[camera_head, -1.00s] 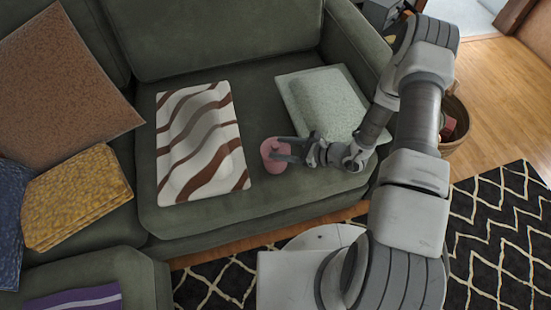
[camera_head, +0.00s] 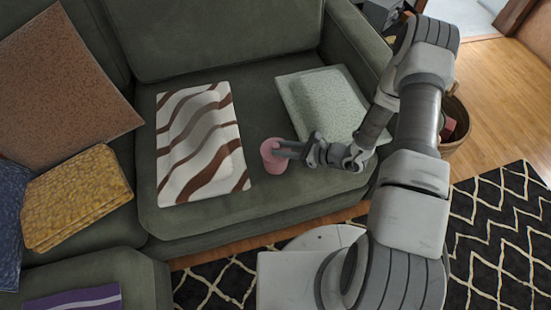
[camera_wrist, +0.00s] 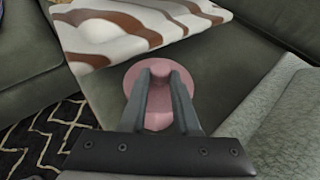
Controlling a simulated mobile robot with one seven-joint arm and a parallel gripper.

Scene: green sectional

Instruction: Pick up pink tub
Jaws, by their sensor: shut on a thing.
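The pink tub (camera_head: 270,158) is on the green sofa seat, between the striped pillow and the pale green pillow. It also shows in the wrist view (camera_wrist: 137,77), as a round pink top with a raised knob (camera_wrist: 160,68) in the middle. My gripper (camera_head: 281,149) reaches it from the right. In the wrist view my gripper's two fingers (camera_wrist: 160,84) are close together, shut on the knob. The fingers cover part of the tub's top. I cannot tell whether its base touches the seat.
A brown-striped white pillow (camera_head: 200,140) lies left of the tub, and a pale green pillow (camera_head: 318,98) lies to its right. A yellow pillow (camera_head: 75,198) and a brown pillow (camera_head: 65,90) are farther left. A basket (camera_head: 455,125) stands beside the sofa's right arm.

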